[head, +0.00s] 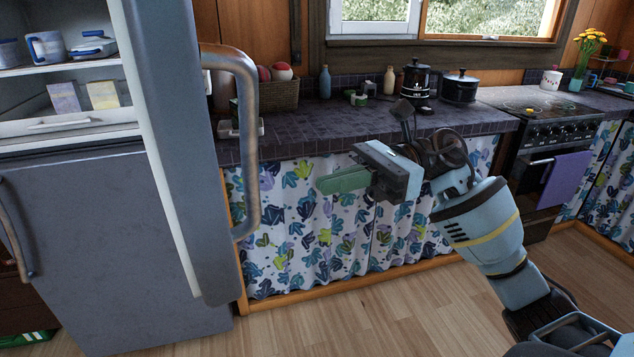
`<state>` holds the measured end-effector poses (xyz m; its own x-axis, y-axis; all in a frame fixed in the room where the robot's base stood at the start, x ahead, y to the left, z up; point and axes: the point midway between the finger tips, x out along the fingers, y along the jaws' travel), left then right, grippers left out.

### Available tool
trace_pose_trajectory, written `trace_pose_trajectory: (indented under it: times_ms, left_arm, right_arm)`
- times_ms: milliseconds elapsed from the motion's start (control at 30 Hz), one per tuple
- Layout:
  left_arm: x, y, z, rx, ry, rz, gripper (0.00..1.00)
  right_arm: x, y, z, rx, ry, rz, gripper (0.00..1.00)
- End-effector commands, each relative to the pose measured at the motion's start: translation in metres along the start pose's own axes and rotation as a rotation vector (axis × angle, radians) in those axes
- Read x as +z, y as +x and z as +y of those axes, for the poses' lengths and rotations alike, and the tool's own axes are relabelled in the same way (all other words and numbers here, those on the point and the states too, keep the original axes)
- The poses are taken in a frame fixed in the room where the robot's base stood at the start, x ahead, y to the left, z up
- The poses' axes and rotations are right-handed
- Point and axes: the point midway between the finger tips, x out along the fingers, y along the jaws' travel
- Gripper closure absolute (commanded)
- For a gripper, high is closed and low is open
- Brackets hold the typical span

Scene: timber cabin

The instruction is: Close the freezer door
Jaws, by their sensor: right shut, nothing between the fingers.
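The open upper door (172,120) of the fridge-freezer stands swung out toward me, seen nearly edge-on. Its long metal bar handle (249,150) faces right. Left of the door, the open upper compartment (60,120) shows its shelves. The lower door (110,240) appears shut, with its own handle (14,232) at the far left. My right gripper (328,184) is shut and empty, its green fingers pointing left. In the picture it is to the right of the upper door's handle, apart from it. My left gripper is not in view.
A blue-and-white mug (46,48), other dishes and small boxes (102,95) sit inside the compartment. A tiled counter (330,125) with a basket (278,95) and pots runs behind my right arm. A stove (548,140) stands right. Wooden floor (360,320) in front is clear.

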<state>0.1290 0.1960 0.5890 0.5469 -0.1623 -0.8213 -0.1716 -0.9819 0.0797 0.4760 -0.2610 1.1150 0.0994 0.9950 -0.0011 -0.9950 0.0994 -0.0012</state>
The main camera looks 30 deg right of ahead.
Motion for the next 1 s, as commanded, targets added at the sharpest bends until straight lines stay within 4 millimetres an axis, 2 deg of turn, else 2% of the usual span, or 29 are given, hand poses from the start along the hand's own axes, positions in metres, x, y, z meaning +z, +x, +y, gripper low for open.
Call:
trace_pose_trajectory:
  times_ms: [133, 400, 600, 800, 1000]
  left_arm:
    - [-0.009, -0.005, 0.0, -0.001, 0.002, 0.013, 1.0]
    - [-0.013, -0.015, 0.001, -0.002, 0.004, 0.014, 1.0]
    - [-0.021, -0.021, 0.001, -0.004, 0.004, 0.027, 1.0]
    - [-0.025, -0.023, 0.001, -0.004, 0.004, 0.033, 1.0]
    - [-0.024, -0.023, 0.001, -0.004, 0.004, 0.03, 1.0]
  right_arm:
    - [0.004, 0.028, 0.002, 0.005, -0.003, -0.003, 1.0]
    - [0.004, 0.078, 0.001, 0.004, -0.002, -0.004, 1.0]
    - [0.004, 0.107, 0.001, 0.004, -0.001, -0.004, 1.0]
    - [0.002, 0.119, 0.001, 0.002, 0.001, -0.002, 1.0]
    - [0.0, 0.121, 0.0, 0.001, 0.001, -0.001, 1.0]
